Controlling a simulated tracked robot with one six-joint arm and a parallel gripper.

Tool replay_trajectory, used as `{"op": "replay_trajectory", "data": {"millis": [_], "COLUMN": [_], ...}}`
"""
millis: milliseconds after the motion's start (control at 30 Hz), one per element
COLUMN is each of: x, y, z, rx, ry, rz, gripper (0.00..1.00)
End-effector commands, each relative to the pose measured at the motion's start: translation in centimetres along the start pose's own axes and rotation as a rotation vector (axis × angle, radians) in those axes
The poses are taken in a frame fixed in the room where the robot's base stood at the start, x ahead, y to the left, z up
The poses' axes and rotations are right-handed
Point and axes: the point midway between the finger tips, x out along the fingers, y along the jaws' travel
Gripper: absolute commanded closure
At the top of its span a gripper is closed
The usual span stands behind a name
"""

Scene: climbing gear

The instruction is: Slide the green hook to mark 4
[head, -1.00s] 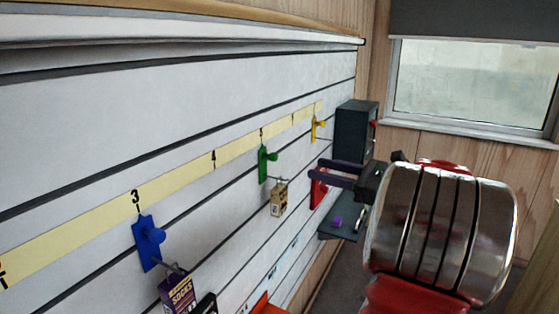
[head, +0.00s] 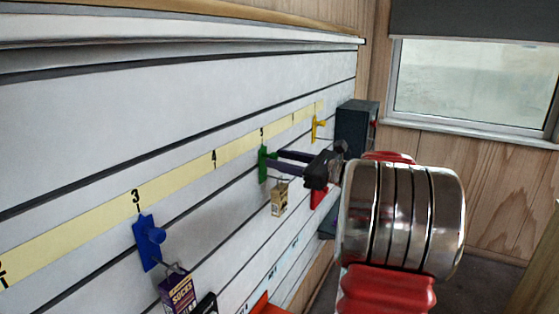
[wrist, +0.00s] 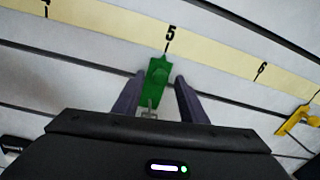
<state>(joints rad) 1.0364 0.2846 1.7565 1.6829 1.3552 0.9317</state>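The green hook (head: 263,164) is on the slatted wall, right below mark 5 on the yellow number strip (head: 175,180). In the wrist view the green hook (wrist: 157,77) sits between the two fingers of my gripper (wrist: 156,85), with a gap on each side. My gripper (head: 282,160) is open, its fingers reaching to the hook in the head view. A small tan box (head: 279,199) hangs from the green hook. Mark 4 (head: 214,159) is to the left of the hook in the head view, with bare wall below it.
A blue hook (head: 150,240) holding a purple socks box (head: 178,291) is at mark 3. A yellow hook (head: 317,128) is farther right, also in the wrist view (wrist: 297,121). A dark box (head: 355,128) stands at the wall's far end. The wall between blue and green hooks is clear.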

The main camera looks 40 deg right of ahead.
Motion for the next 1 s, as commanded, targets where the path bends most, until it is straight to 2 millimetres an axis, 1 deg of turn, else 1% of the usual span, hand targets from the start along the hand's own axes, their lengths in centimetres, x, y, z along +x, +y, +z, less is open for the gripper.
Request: {"op": "replay_trajectory", "data": {"millis": [33, 133, 400, 933, 1000], "x": [0.39, 0.72, 0.71, 0.65, 0.64], "y": [0.03, 0.02, -0.02, -0.05, -0.05], "z": [-0.01, -0.01, 0.0, -0.01, 0.0], "rx": [0.0, 0.0, 0.0, 0.0, 0.0], "ry": [0.0, 0.001, 0.001, 0.001, 0.001], "rz": [0.001, 0.0, -0.001, -0.002, -0.002], "gripper": [0.61, 0.61, 0.62, 0.99, 1.0]}}
